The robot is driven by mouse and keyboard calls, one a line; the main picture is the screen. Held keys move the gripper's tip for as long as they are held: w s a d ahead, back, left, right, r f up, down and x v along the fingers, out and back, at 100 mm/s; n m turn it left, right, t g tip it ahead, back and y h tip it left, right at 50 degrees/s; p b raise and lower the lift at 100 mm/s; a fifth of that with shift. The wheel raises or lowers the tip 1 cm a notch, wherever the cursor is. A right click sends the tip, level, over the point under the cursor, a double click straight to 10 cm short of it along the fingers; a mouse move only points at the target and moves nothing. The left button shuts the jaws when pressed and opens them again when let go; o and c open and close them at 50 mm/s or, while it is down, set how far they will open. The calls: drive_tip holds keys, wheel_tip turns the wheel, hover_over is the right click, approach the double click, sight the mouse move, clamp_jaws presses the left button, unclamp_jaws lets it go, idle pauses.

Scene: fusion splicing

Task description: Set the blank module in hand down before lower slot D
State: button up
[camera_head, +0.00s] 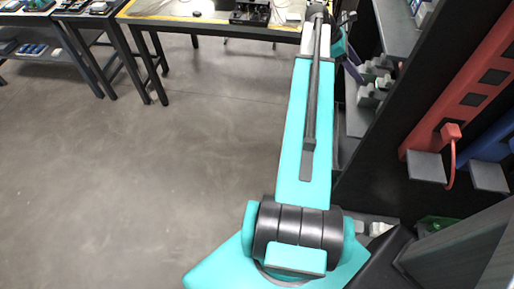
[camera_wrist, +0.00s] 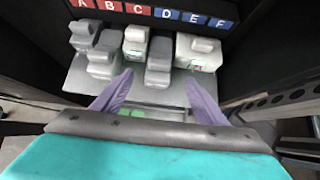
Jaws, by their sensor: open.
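In the wrist view my gripper (camera_wrist: 158,88) is open, its two purple fingers spread over a light grey shelf (camera_wrist: 75,88). Nothing is held between them. A plain grey block-shaped module (camera_wrist: 159,62) stands upright on the shelf below label D (camera_wrist: 167,14), just beyond and between the fingertips, apart from both. It looks like the blank module, though I cannot read any marking on it. It stands nearer to me than the module under C (camera_wrist: 137,42). The slot opening behind it is hidden. In the head view only one purple finger (camera_head: 353,71) shows clearly beside the rack.
Another grey module (camera_wrist: 103,65) stands forward below B. Others stand below A (camera_wrist: 83,36) and E–F (camera_wrist: 198,52). A green patch (camera_wrist: 138,113) shows near the shelf's front, between the fingers. Dark rack walls close both sides. The floor (camera_head: 180,150) left of my arm is clear.

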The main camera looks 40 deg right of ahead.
drive_tip(key=w+a+f+t+y, duration=0.1)
drive_tip(key=w+a+f, duration=0.4)
drive_tip(key=a+f, duration=0.25)
drive_tip(key=w+a+f+t, duration=0.1)
drive_tip(key=w+a+f, duration=0.4)
drive_tip(key=a+f, duration=0.3)
drive_tip(key=w+a+f+m+y, duration=0.1)
drive_tip(key=w+a+f+m, duration=0.15)
drive_tip(key=a+f, duration=1.15)
drive_tip(key=s+a+f+m+y, duration=0.1)
drive_tip(key=s+a+f, duration=0.4)
drive_tip(key=a, duration=0.5)
drive_tip(key=s+a+f+m+y, duration=0.1)
drive_tip(key=s+a+f, duration=0.4)
drive_tip(key=a, duration=0.6)
drive_tip(key=s+a+f+m+y, duration=0.1)
drive_tip(key=s+a+f+m, duration=0.2)
drive_tip(key=a, duration=0.8)
wheel_tip(320, 180, down, 2)
drive_tip(key=shift+s+f+g+y, duration=0.2)
drive_tip(key=shift+s+g+y, duration=0.1)
drive_tip(key=shift+s, duration=0.85)
